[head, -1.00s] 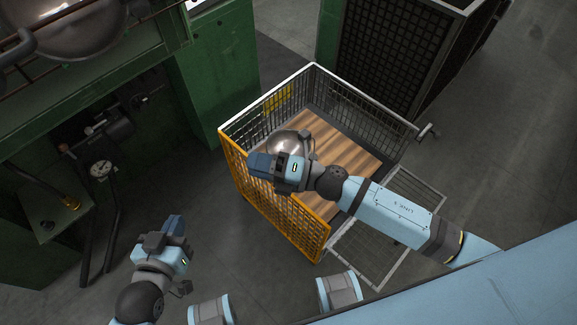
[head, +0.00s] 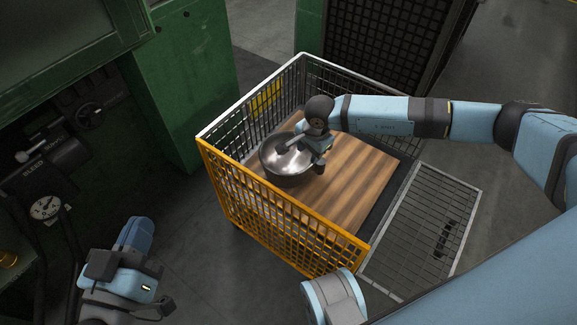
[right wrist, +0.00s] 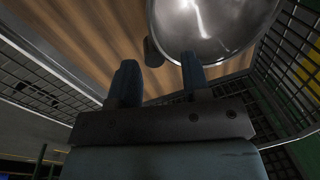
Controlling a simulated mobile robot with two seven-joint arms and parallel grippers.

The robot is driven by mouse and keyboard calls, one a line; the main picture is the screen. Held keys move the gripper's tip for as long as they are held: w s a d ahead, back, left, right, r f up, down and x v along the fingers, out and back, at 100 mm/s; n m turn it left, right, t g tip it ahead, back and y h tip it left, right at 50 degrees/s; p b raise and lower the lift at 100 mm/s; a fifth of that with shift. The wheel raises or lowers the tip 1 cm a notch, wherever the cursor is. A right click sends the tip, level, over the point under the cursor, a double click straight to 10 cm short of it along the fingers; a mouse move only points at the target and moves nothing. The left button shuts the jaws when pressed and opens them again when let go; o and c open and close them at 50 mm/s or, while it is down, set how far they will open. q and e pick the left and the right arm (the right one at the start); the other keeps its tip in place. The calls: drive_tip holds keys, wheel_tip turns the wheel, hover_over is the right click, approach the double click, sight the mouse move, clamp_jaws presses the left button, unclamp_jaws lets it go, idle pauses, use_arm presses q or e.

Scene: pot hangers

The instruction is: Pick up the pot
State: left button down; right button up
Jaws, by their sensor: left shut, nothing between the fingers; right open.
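The pot (head: 280,168) is a shiny round metal bowl, open side up, on the wooden floor of a wire cart. It also shows at the top of the right wrist view (right wrist: 215,25), with a short dark stub (right wrist: 153,52), apparently its handle, at its side. My right gripper (head: 303,157) is over the pot's right side. In the right wrist view, its open fingers (right wrist: 160,68) show the stub between them in the picture; I cannot tell whether they touch it. My left gripper (head: 135,235) is shut and empty, away from the cart at lower left.
The cart has an orange mesh side (head: 265,222) in front and grey wire walls (head: 250,110) around the pot. A wire panel (head: 425,225) is folded out at right. Green machinery (head: 180,100) stands left, and a dark mesh crate (head: 375,55) behind.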

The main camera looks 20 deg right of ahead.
sight(308, 166)
drive_tip(key=f, duration=0.1)
drive_tip(key=f+b, duration=0.1)
drive_tip(key=f, duration=0.3)
drive_tip(key=shift+w+a+f, duration=0.1)
drive_tip(key=shift+w+a, duration=0.05)
drive_tip(key=shift+w, duration=0.2)
drive_tip(key=shift+f+b, duration=0.5)
wheel_tip(308, 166, down, 4)
drive_tip(key=shift+r+b, duration=0.1)
drive_tip(key=shift+b, duration=1.05)
drive_tip(key=shift+f, duration=0.3)
drive_tip(key=shift+w, duration=0.1)
clamp_jaws()
use_arm(q)
drive_tip(key=f, duration=0.1)
drive_tip(key=f+m, duration=0.1)
drive_tip(key=w+f, duration=0.1)
drive_tip(key=shift+a+f+m+g, duration=0.25)
drive_tip(key=shift+f+m+g, duration=0.05)
drive_tip(key=shift+f+m, duration=0.1)
drive_tip(key=shift+f, duration=0.1)
drive_tip(key=shift+w+r, duration=0.2)
drive_tip(key=shift+r, duration=0.1)
